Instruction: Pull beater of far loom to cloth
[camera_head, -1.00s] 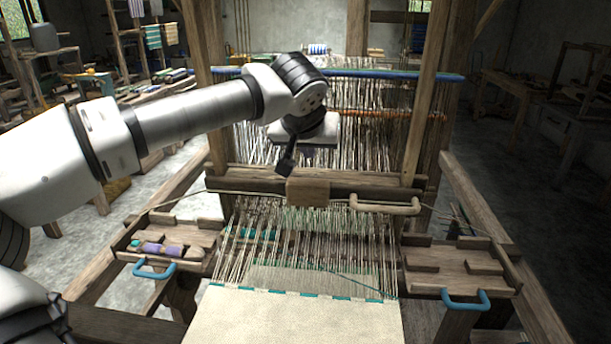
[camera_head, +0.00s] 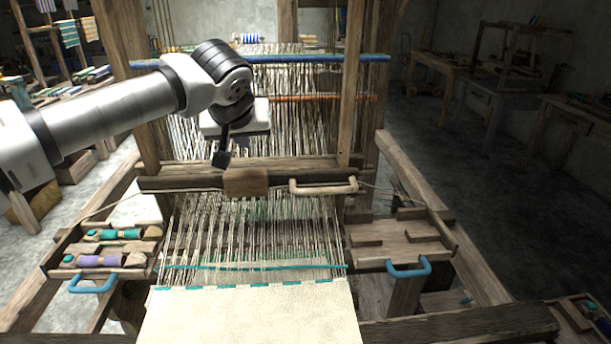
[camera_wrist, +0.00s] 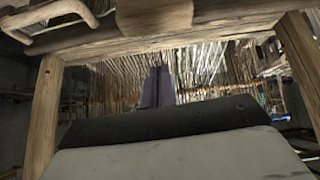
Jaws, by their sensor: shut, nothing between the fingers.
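The beater (camera_head: 200,182) is a wooden bar across the warp, with a square block (camera_head: 245,182) at its middle and a pale handle (camera_head: 323,186) on its right. It stands apart from the cloth (camera_head: 250,318), with bare warp between. A teal thread (camera_head: 215,267) crosses the warp just beyond the cloth's teal-marked edge. My gripper (camera_head: 221,158) points down just behind and left of the block; contact cannot be told. Its dark fingers (camera_wrist: 157,88) are together and empty in the wrist view, where the block (camera_wrist: 154,16) and handle (camera_wrist: 60,22) show at the top.
A left tray (camera_head: 70,235) holds teal and purple shuttles. A right tray (camera_head: 400,240) looks empty. Each has a blue handle. Loom posts (camera_head: 352,90) and a blue bar (camera_head: 310,59) rise around my arm. Open floor lies to the right.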

